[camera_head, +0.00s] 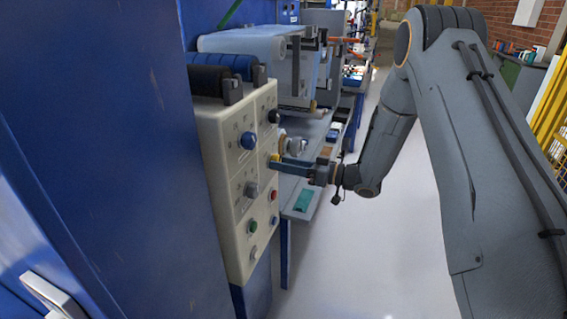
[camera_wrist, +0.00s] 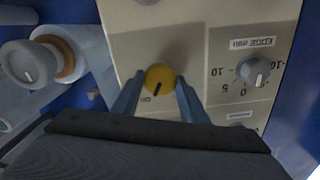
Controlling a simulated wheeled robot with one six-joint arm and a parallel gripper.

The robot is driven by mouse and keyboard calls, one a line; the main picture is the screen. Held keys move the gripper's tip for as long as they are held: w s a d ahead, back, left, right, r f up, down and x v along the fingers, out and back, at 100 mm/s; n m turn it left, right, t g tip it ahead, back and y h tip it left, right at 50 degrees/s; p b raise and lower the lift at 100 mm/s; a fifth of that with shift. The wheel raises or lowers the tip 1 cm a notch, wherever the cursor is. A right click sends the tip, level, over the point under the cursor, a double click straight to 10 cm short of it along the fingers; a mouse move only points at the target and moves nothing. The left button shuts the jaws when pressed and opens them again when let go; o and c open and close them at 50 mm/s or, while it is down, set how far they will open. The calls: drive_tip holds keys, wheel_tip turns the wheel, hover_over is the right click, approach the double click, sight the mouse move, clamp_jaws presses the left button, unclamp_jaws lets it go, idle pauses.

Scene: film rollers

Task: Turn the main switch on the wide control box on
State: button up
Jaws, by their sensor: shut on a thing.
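The cream control box (camera_head: 222,150) stands at the left centre in the head view, its front carrying several knobs and buttons. A yellow round knob (camera_head: 275,157) sits at its right side. It also shows in the wrist view (camera_wrist: 160,75), with a dark pointer mark running down and slightly left. My gripper (camera_head: 279,161) reaches in from the right. In the wrist view its two blue fingers (camera_wrist: 160,86) stand on either side of the yellow knob, shut on it. The label by the knob is mostly hidden, so I cannot read its setting.
A grey dial (camera_wrist: 253,71) with a scale is right of the yellow knob in the wrist view. A blue knob (camera_head: 248,140), green button (camera_head: 252,226) and red button (camera_head: 273,195) share the panel. A blue cabinet wall (camera_head: 100,150) is close at left; the floor (camera_head: 350,250) is clear.

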drive_tip(key=shift+m, duration=0.5)
drive_tip(key=o, duration=1)
drive_tip(key=shift+o, duration=0.2)
drive_tip(key=b+v, duration=0.1)
drive_tip(key=v, duration=0.6)
drive_tip(key=shift+s+d, duration=0.15)
drive_tip(key=shift+d, duration=0.2)
